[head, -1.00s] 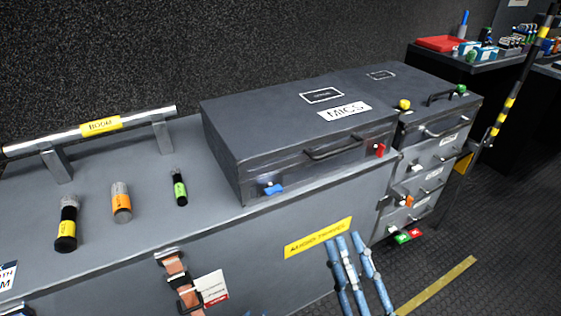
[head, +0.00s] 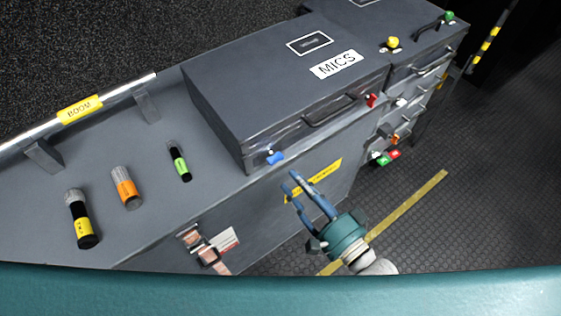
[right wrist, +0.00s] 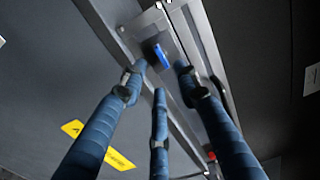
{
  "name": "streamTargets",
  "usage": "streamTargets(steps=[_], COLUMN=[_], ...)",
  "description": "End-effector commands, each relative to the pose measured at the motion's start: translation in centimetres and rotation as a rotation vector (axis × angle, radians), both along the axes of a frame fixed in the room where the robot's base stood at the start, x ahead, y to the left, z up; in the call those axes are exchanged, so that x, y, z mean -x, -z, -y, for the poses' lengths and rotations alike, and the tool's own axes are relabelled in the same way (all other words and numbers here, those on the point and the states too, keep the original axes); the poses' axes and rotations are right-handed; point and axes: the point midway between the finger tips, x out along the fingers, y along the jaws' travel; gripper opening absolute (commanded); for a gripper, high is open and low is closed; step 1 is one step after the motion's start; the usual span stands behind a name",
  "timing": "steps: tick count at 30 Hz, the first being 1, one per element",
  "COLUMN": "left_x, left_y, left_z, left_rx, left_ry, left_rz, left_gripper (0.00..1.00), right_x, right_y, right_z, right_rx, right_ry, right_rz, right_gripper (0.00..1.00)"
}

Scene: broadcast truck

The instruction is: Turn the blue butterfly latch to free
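The blue butterfly latch (head: 275,157) is on the front face of the dark grey case labelled MICS (head: 245,80), near its left front corner. It also shows in the right wrist view (right wrist: 162,56) on its metal plate. My right gripper (head: 291,183) is open and empty, just below and right of the latch in the head view. In the right wrist view its blue fingers (right wrist: 160,80) are spread, with the latch beyond and between the tips; they look apart from it. My left gripper is out of view.
A red latch (head: 371,100) sits at the right of the case front. Copper-coloured straps (head: 205,250) hang below the counter edge.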

Motion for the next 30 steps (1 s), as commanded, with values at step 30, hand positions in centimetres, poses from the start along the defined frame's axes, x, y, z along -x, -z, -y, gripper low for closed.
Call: streamTargets(steps=[30], left_x=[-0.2], left_y=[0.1], left_z=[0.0], left_rx=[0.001], left_ry=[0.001], left_rz=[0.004], left_gripper=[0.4], right_x=[-5.2], right_y=[-0.1], right_z=[-3.8], right_rx=[0.0], right_ry=[0.0], right_rz=[0.001], right_gripper=[0.0])
